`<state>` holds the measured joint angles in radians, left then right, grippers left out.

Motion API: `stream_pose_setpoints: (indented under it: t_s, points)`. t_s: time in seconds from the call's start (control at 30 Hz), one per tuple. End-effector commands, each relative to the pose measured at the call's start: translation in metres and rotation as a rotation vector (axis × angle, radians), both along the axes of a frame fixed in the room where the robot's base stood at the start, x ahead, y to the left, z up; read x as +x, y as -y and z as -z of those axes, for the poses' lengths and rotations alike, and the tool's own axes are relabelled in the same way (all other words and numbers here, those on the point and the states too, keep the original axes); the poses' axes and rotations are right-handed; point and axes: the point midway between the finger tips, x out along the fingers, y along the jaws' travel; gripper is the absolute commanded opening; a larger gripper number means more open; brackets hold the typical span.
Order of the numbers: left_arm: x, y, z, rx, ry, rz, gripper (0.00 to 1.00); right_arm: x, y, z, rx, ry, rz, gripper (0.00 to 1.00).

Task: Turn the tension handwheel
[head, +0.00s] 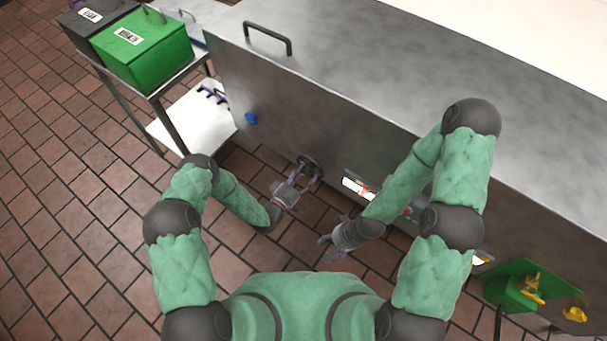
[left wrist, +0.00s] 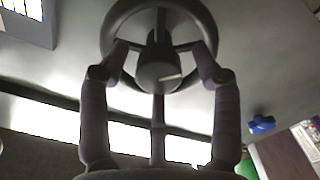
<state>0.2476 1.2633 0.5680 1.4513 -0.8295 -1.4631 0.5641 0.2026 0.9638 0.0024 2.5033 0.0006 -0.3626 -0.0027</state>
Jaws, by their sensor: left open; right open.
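The tension handwheel (head: 309,167) is a dark round wheel on the front face of the steel machine. In the left wrist view the handwheel (left wrist: 158,10) fills the top middle, with spokes and a thick hub. My left gripper (head: 306,176) is open at the wheel. Its two fingers (left wrist: 160,62) stand on either side of the hub, their tips overlapping the wheel's lower part; I cannot tell whether they touch it. My right gripper (head: 326,248) is open and empty, low in front of the machine and to the right of the left gripper.
A blue knob (head: 251,118) sits on the machine front left of the wheel, a lit panel (head: 358,188) to its right. A trolley with a green box (head: 142,45) stands at the upper left. A green box with yellow parts (head: 512,290) is at lower right. Tiled floor (head: 80,200) is clear at left.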

Motion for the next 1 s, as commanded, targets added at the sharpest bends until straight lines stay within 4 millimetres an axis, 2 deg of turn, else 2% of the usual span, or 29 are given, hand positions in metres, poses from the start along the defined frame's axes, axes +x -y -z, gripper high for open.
stream_pose_setpoints:
  t_s: [0.17, 0.63, 0.8, 1.0]
  points:
    - [-0.009, -0.008, 0.001, -0.001, -0.002, -0.001, 0.64, 0.000, 0.000, 0.000, 0.000, 0.000, 0.000, 0.64]
    - [-0.077, -0.057, 0.001, 0.000, -0.003, -0.005, 0.64, 0.000, 0.000, 0.000, 0.000, 0.000, 0.000, 0.64]
    - [-0.090, -0.067, 0.001, 0.000, -0.002, -0.003, 0.64, 0.000, 0.000, 0.000, 0.000, 0.000, 0.000, 0.64]
    - [-0.097, -0.071, 0.000, 0.000, 0.000, -0.001, 0.64, 0.000, 0.000, 0.000, 0.000, 0.000, 0.000, 0.64]
